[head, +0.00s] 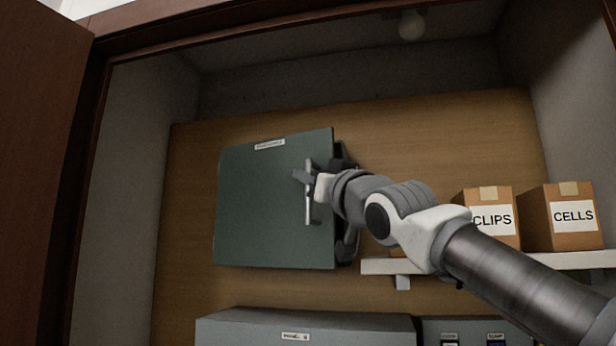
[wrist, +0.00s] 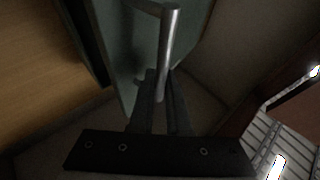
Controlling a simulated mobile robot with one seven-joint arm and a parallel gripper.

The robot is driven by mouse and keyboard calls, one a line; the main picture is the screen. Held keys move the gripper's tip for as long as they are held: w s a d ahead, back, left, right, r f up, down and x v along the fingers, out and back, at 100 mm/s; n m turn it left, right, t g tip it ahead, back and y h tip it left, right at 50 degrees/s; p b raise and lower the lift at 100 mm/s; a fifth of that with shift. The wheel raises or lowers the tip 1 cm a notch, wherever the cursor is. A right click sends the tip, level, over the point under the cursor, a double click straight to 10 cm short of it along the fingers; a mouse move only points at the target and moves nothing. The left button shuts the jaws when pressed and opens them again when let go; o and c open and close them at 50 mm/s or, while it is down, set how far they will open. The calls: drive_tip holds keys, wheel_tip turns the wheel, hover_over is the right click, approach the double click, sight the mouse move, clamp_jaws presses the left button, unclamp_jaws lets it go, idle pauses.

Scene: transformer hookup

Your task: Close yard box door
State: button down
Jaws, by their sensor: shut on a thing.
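The yard box door (head: 262,205) is a dark green panel on the wooden back wall, with a small label near its top edge. It stands somewhat ajar, with a dark gap along its right side. Its handle (head: 308,205) is a vertical metal bar near the right edge. My gripper (head: 302,176) is at the upper part of this bar. In the wrist view, my gripper's two dark fingers (wrist: 160,98) are shut on the metal handle bar (wrist: 168,45), and the door (wrist: 142,65) shows behind it. The inside of the box is mostly hidden by the door and my arm.
A white shelf (head: 520,262) at the right carries a CLIPS carton (head: 492,218) and a CELLS carton (head: 573,216), close to my arm. Grey boxes (head: 300,328) are below. A brown cupboard door (head: 40,150) stands at the left. A lamp (head: 412,25) hangs above.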

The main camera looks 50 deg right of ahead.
drive_tip(key=c, duration=0.9)
unclamp_jaws()
drive_tip(key=shift+s, duration=0.1)
drive_tip(key=b+v, duration=0.5)
drive_tip(key=v, duration=1.2)
drive_tip(key=shift+s+f+b, duration=0.1)
drive_tip(key=shift+b, duration=0.2)
